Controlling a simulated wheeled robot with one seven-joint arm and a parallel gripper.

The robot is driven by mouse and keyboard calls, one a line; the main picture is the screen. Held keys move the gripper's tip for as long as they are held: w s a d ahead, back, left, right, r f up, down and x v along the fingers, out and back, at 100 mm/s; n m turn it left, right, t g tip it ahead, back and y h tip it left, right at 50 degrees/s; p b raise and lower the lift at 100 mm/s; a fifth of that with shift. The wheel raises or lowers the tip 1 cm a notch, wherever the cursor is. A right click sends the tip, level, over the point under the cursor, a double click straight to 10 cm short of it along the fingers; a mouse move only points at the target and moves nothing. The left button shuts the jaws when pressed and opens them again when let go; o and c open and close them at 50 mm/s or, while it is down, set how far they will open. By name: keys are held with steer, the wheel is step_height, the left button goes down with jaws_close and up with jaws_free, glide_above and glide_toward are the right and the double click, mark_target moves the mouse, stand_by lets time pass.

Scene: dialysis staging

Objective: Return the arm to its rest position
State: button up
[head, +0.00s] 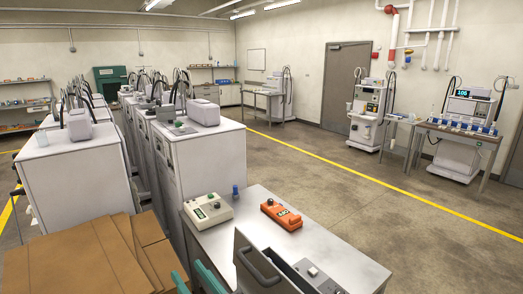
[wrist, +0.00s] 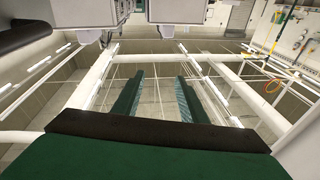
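My gripper shows in the wrist view (wrist: 157,98) as two dark green fingers with teal inner faces. They stand apart with a clear gap and nothing between them. Two teal pieces at the bottom of the head view (head: 195,278) look like the same fingertips, beside the near table and close to the cardboard boxes. Most of my arm is out of the head view, so its full pose cannot be seen.
A steel table (head: 225,244) holds a beige meter (head: 208,209), an orange device (head: 281,214) and a small blue item (head: 235,192). Cardboard boxes (head: 85,262) stand at the lower left, white cabinets (head: 205,155) behind. Open floor (head: 365,200) lies to the right.

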steer(key=s+d+f+m+t+h, duration=0.1)
steer(key=s+d+f+m+h, duration=0.3)
steer(key=f, duration=0.3)
steer(key=s+d+f+m+t+h, duration=0.1)
steer(key=s+d+f+m+h, duration=0.15)
steer(key=s+f+h, duration=0.4)
steer(key=s+d+f+m+h, duration=0.1)
steer(key=s+d+f+m, duration=0.25)
steer(key=f, duration=0.45)
steer(key=s+d+f+n+h, duration=0.1)
steer(key=s+d+f, duration=0.1)
steer(key=s, duration=0.9)
steer(key=s+d+f+n+g+h, duration=0.1)
steer(key=s+d, duration=0.3)
steer(key=s, duration=0.8)
steer(key=shift+d+f+n, duration=0.25)
steer(key=shift+f+n, duration=0.15)
steer(key=shift+f, duration=0.15)
steer(key=shift+c, duration=1)
